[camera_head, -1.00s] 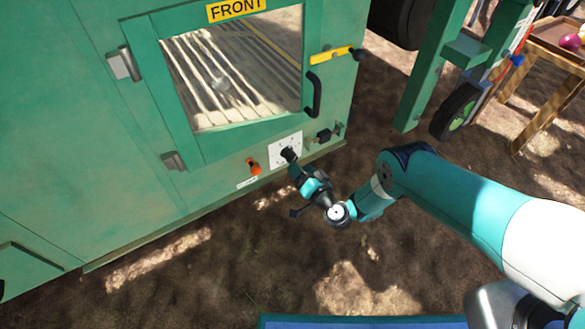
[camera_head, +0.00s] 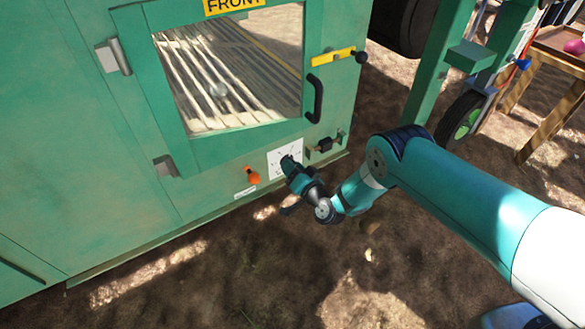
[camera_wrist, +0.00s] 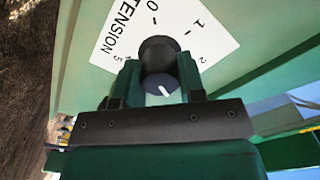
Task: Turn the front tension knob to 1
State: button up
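The front tension knob (camera_wrist: 158,55) is a round black knob on a white dial plate (camera_wrist: 105,45) marked TENSION. The digits 0, 1, 2 and 5 show in the wrist view; the lower part of the dial is hidden. A white mark on the knob points down toward my palm, away from the 1. My gripper (camera_wrist: 159,70) has one finger on each side of the knob, and both appear to touch it. In the head view, my gripper (camera_head: 289,166) covers most of the knob, and the dial plate (camera_head: 275,158) shows behind it.
An orange knob (camera_head: 251,175) is left of the dial on the green machine. A dark latch (camera_head: 325,145) is to its right. The window door (camera_head: 225,75) with a black handle (camera_head: 315,98) is above. Open dirt ground lies below and in front.

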jog(key=shift+c, duration=0.6)
